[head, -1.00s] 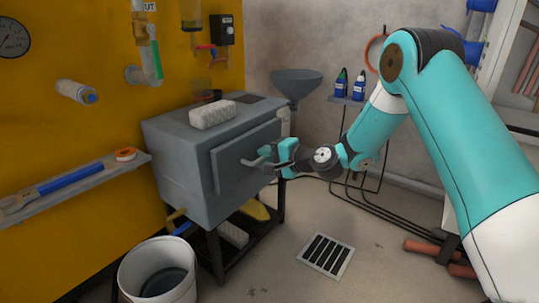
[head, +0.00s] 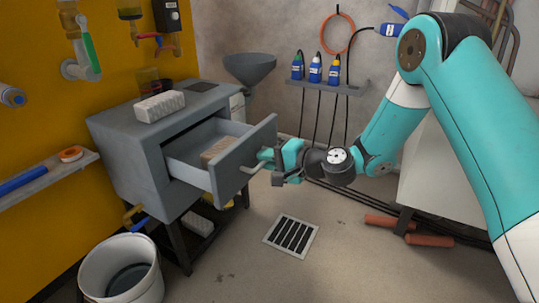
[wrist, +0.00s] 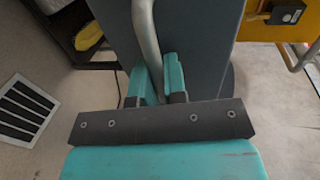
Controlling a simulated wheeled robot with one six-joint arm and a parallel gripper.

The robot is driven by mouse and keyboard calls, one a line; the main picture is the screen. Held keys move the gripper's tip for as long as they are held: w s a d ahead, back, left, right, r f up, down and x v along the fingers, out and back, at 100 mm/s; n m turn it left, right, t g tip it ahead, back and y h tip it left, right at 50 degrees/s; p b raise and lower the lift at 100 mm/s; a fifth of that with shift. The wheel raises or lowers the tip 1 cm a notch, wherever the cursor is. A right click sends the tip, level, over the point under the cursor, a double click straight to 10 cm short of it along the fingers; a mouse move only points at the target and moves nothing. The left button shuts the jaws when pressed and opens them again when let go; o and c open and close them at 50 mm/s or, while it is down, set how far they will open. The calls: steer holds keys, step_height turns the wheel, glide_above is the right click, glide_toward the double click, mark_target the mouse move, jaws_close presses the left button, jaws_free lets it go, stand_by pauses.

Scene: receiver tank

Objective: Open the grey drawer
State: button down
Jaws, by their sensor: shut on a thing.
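The grey drawer (head: 240,158) stands pulled out of the grey cabinet (head: 128,160) in the head view. A brownish block (head: 218,148) lies inside it. My gripper (head: 268,160) is at the drawer's front, shut on its bar handle (head: 252,168). In the wrist view the two teal fingers of my gripper (wrist: 162,82) close around the pale handle (wrist: 146,35), against the grey drawer front (wrist: 195,40). Part of the handle is hidden by the fingers.
A white perforated block (head: 160,106) lies on the cabinet top. A white bucket (head: 120,270) stands on the floor at the front left. A floor grate (head: 291,235) lies below my gripper. Red pipes (head: 395,228) lie at the right. The floor around the grate is clear.

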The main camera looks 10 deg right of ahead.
steer(key=shift+s+a, duration=0.2)
steer(key=c, duration=1.2)
jaws_free()
steer(key=shift+w, duration=0.1)
steer(key=shift+d, duration=0.1)
steer(key=p+v, duration=0.5)
steer(key=v, duration=1.2)
steer(key=shift+d, duration=0.1)
